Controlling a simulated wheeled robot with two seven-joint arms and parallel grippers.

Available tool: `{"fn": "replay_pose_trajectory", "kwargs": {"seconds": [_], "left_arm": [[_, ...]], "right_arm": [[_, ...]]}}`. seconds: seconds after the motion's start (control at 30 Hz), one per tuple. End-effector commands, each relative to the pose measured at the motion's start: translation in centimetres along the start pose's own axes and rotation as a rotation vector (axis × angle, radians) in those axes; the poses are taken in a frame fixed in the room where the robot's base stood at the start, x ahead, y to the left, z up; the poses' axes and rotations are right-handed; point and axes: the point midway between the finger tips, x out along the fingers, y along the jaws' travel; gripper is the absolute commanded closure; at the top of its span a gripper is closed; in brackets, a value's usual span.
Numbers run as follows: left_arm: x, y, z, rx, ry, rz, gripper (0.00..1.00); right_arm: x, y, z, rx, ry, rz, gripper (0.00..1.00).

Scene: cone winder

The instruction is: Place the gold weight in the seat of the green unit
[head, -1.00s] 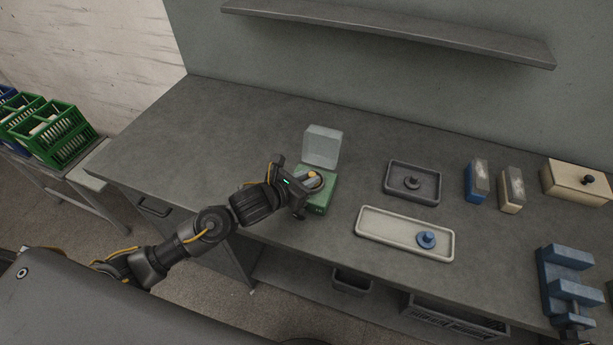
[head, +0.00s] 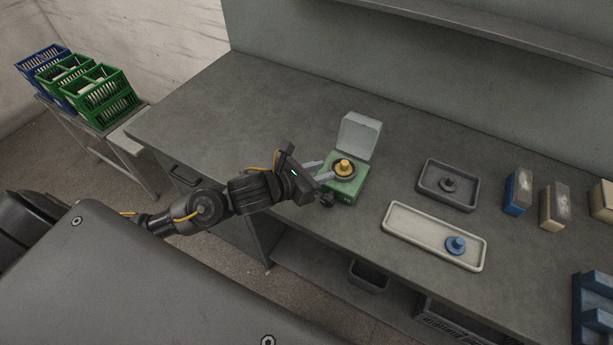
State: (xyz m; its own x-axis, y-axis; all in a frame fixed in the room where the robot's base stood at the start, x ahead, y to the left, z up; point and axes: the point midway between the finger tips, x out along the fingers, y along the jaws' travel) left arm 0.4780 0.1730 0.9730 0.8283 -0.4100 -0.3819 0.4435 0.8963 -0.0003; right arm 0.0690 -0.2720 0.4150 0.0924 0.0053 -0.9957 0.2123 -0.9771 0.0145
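The green unit (head: 347,191) stands on the bench with its clear lid (head: 359,136) raised at the back. The gold weight (head: 344,167), a round piece with a knob, sits upright on top of the unit, where a dark ring shows around it. It looks to be in the round seat, though its lower edge is too small to judge. My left gripper (head: 328,170) is open, its two pale fingers apart just left of the weight, and it holds nothing. My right gripper is out of view.
Right of the unit are a dark tray (head: 422,191) with a dark knobbed weight (head: 449,184) and a pale tray (head: 409,232) with a blue weight (head: 456,244). Blue (head: 517,194) and beige (head: 553,208) blocks stand farther right.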

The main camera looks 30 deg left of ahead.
Motion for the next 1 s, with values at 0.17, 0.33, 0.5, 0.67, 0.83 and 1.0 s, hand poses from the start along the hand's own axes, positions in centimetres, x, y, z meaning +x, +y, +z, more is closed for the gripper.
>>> {"fn": "replay_pose_trajectory", "kwargs": {"seconds": [0.17, 0.33, 0.5, 0.67, 0.83, 1.0], "left_arm": [[-3.0, 0.0, -0.2, 0.002, 0.001, 0.001, 0.73], [-4.5, 0.0, -0.1, 0.001, 0.000, 0.001, 0.73], [-4.8, 0.0, 0.0, 0.000, 0.000, 0.001, 0.73], [-4.8, 0.0, 0.1, 0.000, 0.000, 0.001, 0.73], [-4.7, 0.0, 0.0, 0.000, 0.000, 0.001, 0.73], [-4.7, 0.0, 0.0, 0.000, 0.000, 0.000, 0.73]], "right_arm": [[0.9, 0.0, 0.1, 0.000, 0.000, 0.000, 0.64], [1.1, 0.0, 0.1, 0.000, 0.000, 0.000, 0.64], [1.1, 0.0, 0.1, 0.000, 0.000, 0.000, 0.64], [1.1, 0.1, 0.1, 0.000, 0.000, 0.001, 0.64], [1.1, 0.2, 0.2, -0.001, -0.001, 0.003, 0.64], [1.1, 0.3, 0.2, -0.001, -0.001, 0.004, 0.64]]}}
